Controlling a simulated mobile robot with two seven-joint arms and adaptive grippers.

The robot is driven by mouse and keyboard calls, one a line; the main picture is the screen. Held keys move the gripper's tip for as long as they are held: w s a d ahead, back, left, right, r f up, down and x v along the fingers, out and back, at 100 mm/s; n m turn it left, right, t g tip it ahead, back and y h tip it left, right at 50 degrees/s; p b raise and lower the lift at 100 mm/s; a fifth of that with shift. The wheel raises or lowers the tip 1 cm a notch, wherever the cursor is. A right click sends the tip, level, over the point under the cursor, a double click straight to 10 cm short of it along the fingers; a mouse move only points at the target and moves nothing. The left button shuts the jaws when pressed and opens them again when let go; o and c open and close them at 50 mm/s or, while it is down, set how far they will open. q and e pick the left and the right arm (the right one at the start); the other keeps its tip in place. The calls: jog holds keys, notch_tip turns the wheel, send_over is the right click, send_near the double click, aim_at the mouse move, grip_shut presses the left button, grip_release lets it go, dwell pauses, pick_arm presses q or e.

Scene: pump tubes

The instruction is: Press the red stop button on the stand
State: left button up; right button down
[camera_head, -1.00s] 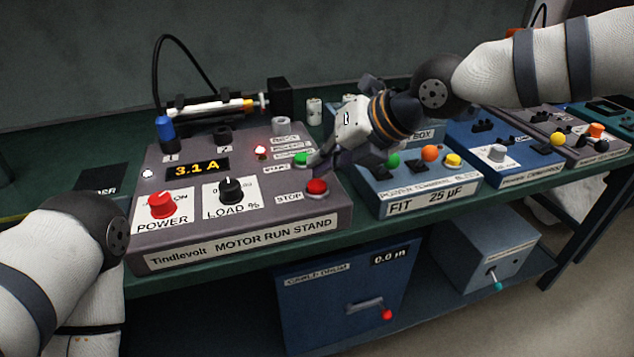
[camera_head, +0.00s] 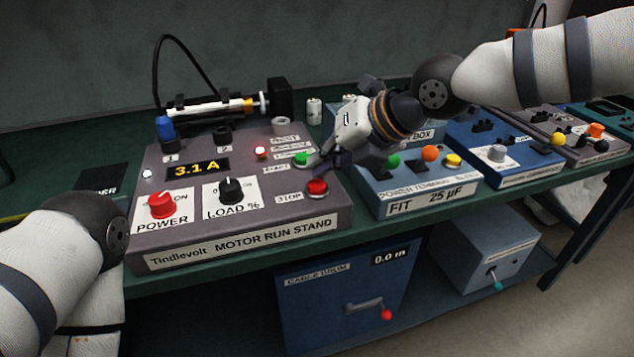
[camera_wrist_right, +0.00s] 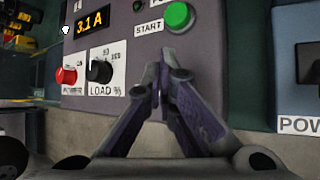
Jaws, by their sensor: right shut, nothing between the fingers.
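The red stop button (camera_head: 317,187) sits at the front right of the grey motor run stand (camera_head: 240,240), beside a STOP label. My right gripper (camera_head: 318,168) is shut and empty, its fingertips just above and behind the stop button and apart from it, close to the green start button (camera_head: 301,159). In the right wrist view the closed fingertips (camera_wrist_right: 166,52) lie just below the green start button (camera_wrist_right: 180,16); the stop button is hidden there. The stand's display (camera_head: 197,168) reads 3.1 A. My left gripper is out of view; only its arm shows.
The stand also carries a red power knob (camera_head: 161,204), a load knob (camera_head: 231,190) and a lit red lamp (camera_head: 260,152). A blue-grey box (camera_head: 432,205) marked FIT 25 µF stands close to the right. A cable drum box (camera_head: 345,300) is below the bench.

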aim_at(322, 182)
jog(key=shift+f, duration=0.45)
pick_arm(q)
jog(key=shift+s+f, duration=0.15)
pick_arm(e)
jog(key=shift+f, duration=0.65)
dwell(0.6)
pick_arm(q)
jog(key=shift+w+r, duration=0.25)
pick_arm(e)
jog(key=shift+r, duration=1.1)
jog(key=shift+r+p, duration=0.45)
jog(key=shift+r, duration=2.05)
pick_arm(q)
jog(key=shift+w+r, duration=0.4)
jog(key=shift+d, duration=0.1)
